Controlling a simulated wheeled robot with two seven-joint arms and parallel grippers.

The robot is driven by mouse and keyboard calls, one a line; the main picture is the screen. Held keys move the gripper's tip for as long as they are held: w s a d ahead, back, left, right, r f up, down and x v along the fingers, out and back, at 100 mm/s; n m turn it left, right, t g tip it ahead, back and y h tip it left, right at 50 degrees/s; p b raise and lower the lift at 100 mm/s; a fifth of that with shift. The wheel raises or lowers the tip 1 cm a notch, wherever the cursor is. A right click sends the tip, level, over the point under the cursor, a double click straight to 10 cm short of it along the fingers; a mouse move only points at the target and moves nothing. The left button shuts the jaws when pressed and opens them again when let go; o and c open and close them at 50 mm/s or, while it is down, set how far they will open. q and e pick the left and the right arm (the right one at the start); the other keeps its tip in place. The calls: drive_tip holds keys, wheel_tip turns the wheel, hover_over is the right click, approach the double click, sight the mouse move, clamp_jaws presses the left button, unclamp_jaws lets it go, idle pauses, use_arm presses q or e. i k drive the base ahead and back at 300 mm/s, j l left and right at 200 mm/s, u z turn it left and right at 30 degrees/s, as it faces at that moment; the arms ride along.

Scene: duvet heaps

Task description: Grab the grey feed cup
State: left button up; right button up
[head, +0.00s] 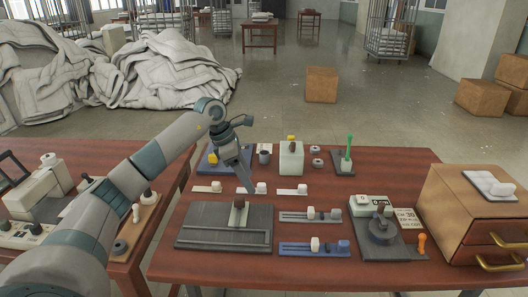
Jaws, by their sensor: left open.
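A small grey cup (265,154) stands upright near the back edge of the brown table (190,262), just left of a pale green block (291,160). It looks like the grey feed cup. My left arm reaches in from the lower left. Its open gripper (247,184) points down over the table, to the left of the cup and nearer to me, apart from it. The fingertips are small and partly overlap the pale strips behind them. I see nothing held. My right gripper is not in view.
A blue base with a yellow part (213,159) lies left of the cup. A green-handled tool (348,153) stands on a dark base to the right. Slider rails (305,247), a dial unit (382,229) and a drawer box (470,215) fill the front and right.

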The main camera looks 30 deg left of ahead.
sight(265, 155)
drive_tip(key=i+j, duration=1)
drive_tip(key=j, duration=0.1)
